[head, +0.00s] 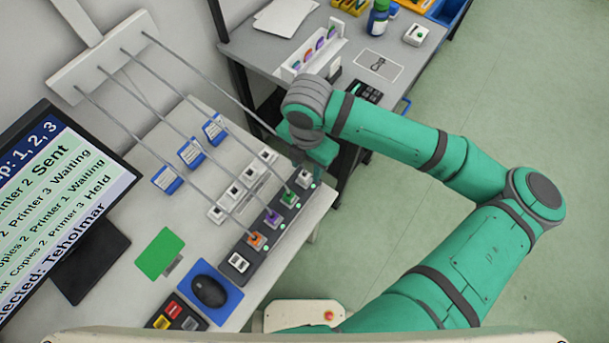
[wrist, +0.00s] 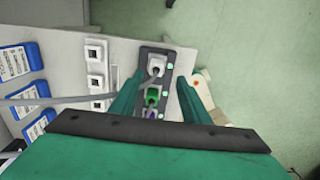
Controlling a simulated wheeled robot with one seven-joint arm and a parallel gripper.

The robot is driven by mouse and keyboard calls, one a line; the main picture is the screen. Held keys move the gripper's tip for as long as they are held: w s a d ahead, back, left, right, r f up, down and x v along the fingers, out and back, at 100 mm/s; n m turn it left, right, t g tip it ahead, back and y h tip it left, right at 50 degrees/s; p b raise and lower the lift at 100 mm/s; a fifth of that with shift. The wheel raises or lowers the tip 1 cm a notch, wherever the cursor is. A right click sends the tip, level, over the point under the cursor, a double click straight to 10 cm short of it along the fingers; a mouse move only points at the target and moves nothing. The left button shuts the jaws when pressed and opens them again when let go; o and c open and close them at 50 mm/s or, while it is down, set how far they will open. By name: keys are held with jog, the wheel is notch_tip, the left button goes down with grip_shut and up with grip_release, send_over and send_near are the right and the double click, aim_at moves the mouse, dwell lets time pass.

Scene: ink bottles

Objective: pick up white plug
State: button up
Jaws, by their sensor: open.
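The white plug (head: 304,178) sits in the far end of a dark socket strip (head: 250,262), with a grey cable attached. In the wrist view the white plug (wrist: 157,66) lies between and slightly beyond the fingertips of my gripper (wrist: 160,79). My gripper (head: 303,162) is open and points down over that end of the strip. I cannot tell its height above the plug or whether it touches it. A green plug (wrist: 152,96) shows between the fingers, with a purple plug (wrist: 150,114) partly hidden behind my gripper's body.
An orange plug (head: 256,239) sits nearer in the strip. Grey cables run from a white wall panel (head: 100,62). A row of white sockets (head: 232,193) lies left of the strip, with blue label cards (head: 190,152) beyond. A monitor (head: 60,190) and mouse (head: 208,290) stand at left.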

aim_at(304, 174)
jog(key=shift+w+a+f, duration=0.15)
jog(key=shift+f, duration=1.7)
jog(key=shift+w+a+f, duration=0.1)
jog(key=shift+w+f, duration=0.05)
jog(key=shift+f, duration=1.65)
jog(key=c, duration=1)
